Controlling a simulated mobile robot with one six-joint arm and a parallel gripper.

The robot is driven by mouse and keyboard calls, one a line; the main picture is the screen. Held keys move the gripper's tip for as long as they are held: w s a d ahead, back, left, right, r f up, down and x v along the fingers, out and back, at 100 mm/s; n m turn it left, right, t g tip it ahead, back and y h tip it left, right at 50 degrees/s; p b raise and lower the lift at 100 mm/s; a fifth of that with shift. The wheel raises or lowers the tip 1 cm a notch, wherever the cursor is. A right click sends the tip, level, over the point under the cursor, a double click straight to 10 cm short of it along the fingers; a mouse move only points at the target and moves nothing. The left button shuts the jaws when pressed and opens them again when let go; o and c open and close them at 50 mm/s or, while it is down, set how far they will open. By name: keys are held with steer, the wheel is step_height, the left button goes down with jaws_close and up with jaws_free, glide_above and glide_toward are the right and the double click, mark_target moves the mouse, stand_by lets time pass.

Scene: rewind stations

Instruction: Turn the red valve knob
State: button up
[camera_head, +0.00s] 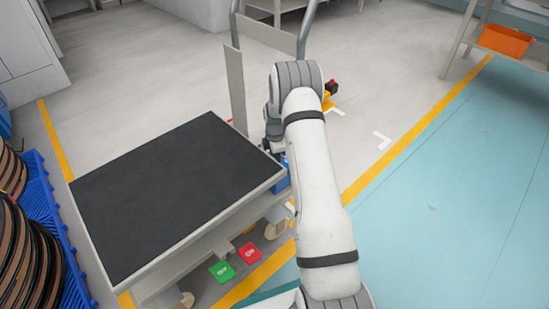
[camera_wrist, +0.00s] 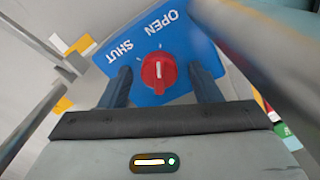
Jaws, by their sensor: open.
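In the wrist view the red valve knob (camera_wrist: 169,76) sits on a blue panel (camera_wrist: 184,38) with the white words SHUT and OPEN. The knob's white line points about straight up in the picture, roughly toward the tick on the OPEN side. My gripper (camera_wrist: 160,69) is open, with one dark finger on each side of the knob. Gaps show between the fingers and the knob, and the fingers overlap the panel in the picture. In the head view a bit of the blue panel (camera_head: 282,178) shows beside the cart; my arm hides the knob.
A cart with a black top (camera_head: 170,190) stands left of my arm. Green (camera_head: 222,271) and red (camera_head: 249,253) tags show below its edge. A blue crate (camera_head: 48,215) with reels is at far left. An orange bin (camera_head: 505,40) sits on a shelf at upper right. Floor at right is clear.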

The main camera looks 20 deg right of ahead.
step_height(320, 180, up, 8)
steer(key=p, duration=0.3)
steer(key=shift+f, duration=0.2)
